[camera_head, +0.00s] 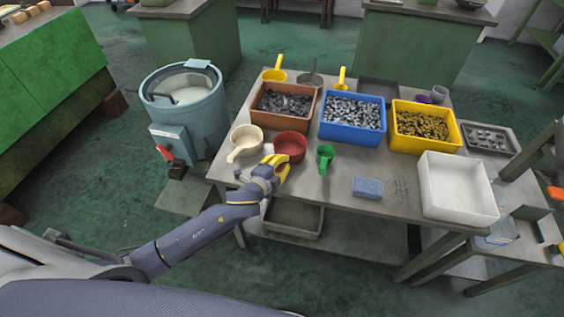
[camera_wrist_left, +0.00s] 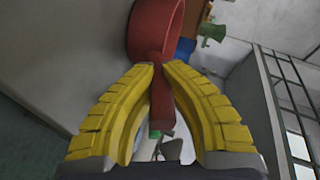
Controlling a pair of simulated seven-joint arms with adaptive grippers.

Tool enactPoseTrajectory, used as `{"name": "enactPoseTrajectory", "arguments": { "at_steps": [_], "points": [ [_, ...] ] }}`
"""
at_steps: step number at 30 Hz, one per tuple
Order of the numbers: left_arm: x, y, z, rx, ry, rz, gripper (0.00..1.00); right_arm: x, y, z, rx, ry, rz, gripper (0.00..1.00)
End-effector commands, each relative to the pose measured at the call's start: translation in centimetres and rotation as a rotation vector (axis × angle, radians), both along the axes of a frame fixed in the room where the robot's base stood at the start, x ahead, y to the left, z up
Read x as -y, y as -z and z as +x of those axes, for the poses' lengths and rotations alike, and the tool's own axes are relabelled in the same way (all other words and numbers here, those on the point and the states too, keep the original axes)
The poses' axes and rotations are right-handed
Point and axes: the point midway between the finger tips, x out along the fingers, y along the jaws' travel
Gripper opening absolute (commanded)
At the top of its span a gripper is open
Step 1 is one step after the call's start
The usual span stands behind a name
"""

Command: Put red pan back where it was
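The red pan (camera_head: 291,144) is near the front edge of the grey table, just in front of the brown bin, with its opening upward. My left gripper (camera_head: 276,164) has yellow fingers and reaches it from the front left. In the left wrist view, the fingertips (camera_wrist_left: 158,68) close on both sides of the handle of the red pan (camera_wrist_left: 152,30). Whether the pan touches the table or is slightly raised, I cannot tell. My right gripper is not in view.
A cream pan (camera_head: 245,142) sits close left of the red pan, and a green scoop (camera_head: 325,158) to its right. Brown (camera_head: 256,112), blue (camera_head: 350,135) and yellow (camera_head: 425,146) bins of parts stand behind. A blue sponge (camera_head: 368,187) and white tray (camera_head: 455,205) are farther right.

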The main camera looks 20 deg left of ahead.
Motion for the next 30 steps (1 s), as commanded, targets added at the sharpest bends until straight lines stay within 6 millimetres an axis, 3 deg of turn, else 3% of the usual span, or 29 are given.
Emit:
{"name": "enactPoseTrajectory", "arguments": {
  "at_steps": [3, 4, 9, 20, 30],
  "points": [
    [0.0, 0.2, 0.0, 0.001, -0.001, -0.001, 0.00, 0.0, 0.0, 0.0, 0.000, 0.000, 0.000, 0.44],
    [0.0, 0.2, 0.0, 0.000, 0.000, 0.000, 0.10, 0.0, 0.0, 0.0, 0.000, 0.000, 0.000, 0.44],
    [0.0, 0.2, 0.0, 0.000, 0.000, 0.000, 0.29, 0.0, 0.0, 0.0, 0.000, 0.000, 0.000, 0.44],
    [-0.1, -0.1, -0.2, 0.000, 0.000, 0.000, 0.30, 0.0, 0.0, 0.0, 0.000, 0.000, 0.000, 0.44],
    [-1.1, -1.5, -5.2, -0.002, 0.001, 0.000, 0.30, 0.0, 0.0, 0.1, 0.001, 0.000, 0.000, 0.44]
  ]
}}
